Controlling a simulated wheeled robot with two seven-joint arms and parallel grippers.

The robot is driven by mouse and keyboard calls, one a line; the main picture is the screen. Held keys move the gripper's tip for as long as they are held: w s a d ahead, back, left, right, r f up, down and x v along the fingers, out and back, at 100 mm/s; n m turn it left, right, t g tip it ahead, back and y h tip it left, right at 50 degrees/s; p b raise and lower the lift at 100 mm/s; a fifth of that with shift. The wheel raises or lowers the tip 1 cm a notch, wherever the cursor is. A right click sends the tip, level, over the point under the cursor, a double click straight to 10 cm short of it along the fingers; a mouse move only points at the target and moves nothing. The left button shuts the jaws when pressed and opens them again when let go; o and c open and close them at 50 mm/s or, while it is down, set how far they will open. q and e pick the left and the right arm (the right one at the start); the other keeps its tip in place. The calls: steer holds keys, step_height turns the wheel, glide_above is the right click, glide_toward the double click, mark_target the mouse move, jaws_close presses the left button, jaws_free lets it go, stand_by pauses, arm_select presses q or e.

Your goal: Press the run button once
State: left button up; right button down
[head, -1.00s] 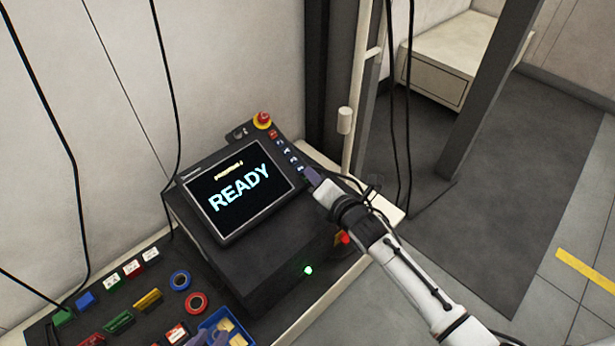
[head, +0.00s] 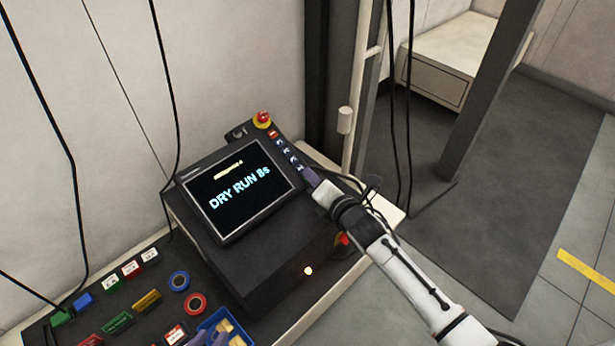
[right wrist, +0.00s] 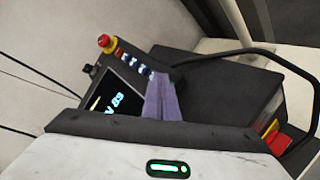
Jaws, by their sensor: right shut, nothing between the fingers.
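The control console (head: 250,243) has a tilted screen (head: 240,190) reading "DRY RUN 8s". A strip of small buttons (head: 285,149) runs down the panel's right side, below a red emergency stop (head: 263,119). I cannot read which one is the run button. My right gripper (head: 311,178) is shut and empty, its purple fingertips at the strip's lower end, hiding what is beneath. In the right wrist view its fingers (right wrist: 161,100) reach over the panel beside the screen; contact cannot be told. My left gripper (head: 211,339) shows only two separated purple fingers at the bottom edge.
A blue bin (head: 236,333), coloured blocks and tape rings (head: 195,303) lie on the bench at lower left. Black cables hang at left and near the post. Floor at right is clear.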

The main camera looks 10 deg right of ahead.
steer(key=shift+s+d+r+p, duration=0.1)
steer(key=shift+s+r+p, duration=0.1)
steer(key=shift+r+p, duration=0.3)
steer(key=shift+s+d+r+p, duration=0.15)
steer(key=shift+r+p, duration=0.15)
steer(key=shift+p, duration=0.3)
steer(key=shift+s+r+p, duration=0.1)
steer(key=shift+r+p, duration=0.3)
steer(key=shift+p, duration=0.05)
steer(key=r+p, duration=0.1)
steer(key=s+r+p, duration=0.1)
steer(key=p, duration=0.1)
steer(key=d+r+p, duration=0.1)
steer(key=shift+s+r+p, duration=0.3)
steer(key=shift+s+p, duration=0.05)
